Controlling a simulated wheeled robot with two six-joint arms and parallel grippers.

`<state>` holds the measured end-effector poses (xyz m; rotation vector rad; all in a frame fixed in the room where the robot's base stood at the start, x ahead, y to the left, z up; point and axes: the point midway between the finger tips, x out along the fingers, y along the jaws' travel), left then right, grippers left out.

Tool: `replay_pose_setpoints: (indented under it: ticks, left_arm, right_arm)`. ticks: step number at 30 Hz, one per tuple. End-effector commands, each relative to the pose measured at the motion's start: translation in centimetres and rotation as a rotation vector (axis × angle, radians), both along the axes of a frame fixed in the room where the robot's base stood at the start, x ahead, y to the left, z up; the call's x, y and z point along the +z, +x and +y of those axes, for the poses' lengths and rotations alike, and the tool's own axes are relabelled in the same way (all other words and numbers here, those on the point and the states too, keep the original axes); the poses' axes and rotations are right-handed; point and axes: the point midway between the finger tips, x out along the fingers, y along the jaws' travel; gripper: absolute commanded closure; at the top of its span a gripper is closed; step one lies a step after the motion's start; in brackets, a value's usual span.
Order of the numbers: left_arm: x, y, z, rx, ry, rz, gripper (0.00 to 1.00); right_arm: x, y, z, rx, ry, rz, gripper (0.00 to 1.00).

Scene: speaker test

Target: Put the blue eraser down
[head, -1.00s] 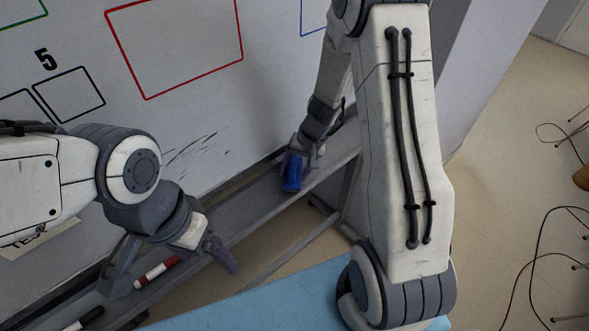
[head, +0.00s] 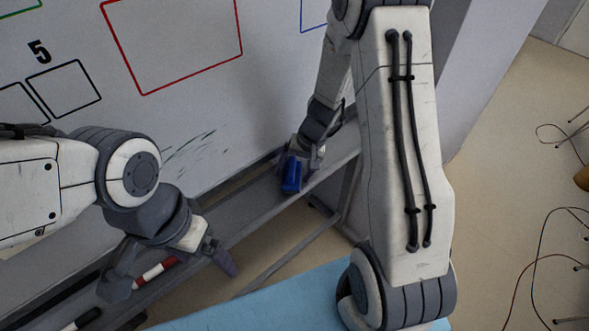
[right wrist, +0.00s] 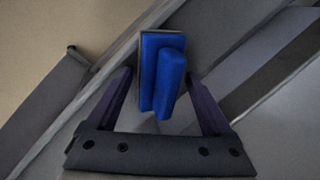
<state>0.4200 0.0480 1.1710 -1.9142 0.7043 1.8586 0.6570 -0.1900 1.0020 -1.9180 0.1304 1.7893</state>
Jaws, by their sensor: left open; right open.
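The blue eraser (head: 291,174) is at the right end of the grey tray (head: 252,209) below the whiteboard. My right gripper (head: 300,163) is at the eraser in the head view, partly hidden by its own wrist. In the right wrist view the blue eraser (right wrist: 160,75) shows between and beyond the two fingers of my right gripper (right wrist: 165,88), with gaps on both sides. The right gripper is open. My left gripper (head: 178,276) is open above the tray, by a red and white marker (head: 155,272).
A black and white marker (head: 82,320) lies at the lower left of the tray. The whiteboard (head: 215,110) carries coloured outlines and dark smudges. A light blue surface (head: 290,300) is at the bottom. Cables (head: 535,270) lie on the floor at right.

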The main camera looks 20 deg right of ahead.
Motion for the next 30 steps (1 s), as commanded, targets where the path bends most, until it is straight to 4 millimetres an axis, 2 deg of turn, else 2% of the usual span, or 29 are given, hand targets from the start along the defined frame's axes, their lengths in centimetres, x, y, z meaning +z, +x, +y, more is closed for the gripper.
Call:
replay_pose_setpoints:
  ticks: [2, 7, 8, 15, 21, 25, 30]
  left_arm:
    - [0.3, 0.0, 0.0, 0.000, 0.000, 0.000, 0.08]
    - [2.1, 0.0, 0.0, 0.001, 0.000, 0.000, 0.08]
    - [1.6, 0.0, 0.0, 0.001, -0.001, -0.001, 0.08]
    - [1.1, 0.0, 0.0, 0.001, 0.000, 0.000, 0.08]
    - [0.7, 0.0, 0.0, 0.001, 0.000, 0.000, 0.08]
    - [0.6, 0.0, 0.0, 0.000, 0.000, 0.000, 0.08]
    - [0.5, 0.0, 0.0, 0.000, 0.000, 0.000, 0.08]
  right_arm:
    - [0.1, -0.2, -0.1, -0.001, -0.001, 0.005, 0.05]
    - [1.6, -0.2, 0.0, -0.002, 0.000, 0.005, 0.05]
    - [2.0, -0.1, -0.3, -0.001, -0.001, -0.002, 0.05]
    - [7.3, -0.8, -1.8, -0.001, -0.002, -0.006, 0.05]
    - [10.7, -1.3, -2.8, -0.001, -0.002, -0.002, 0.05]
    - [11.9, -1.5, -3.1, -0.001, -0.001, 0.001, 0.05]
    - [12.5, -1.6, -3.2, -0.001, 0.000, 0.003, 0.05]
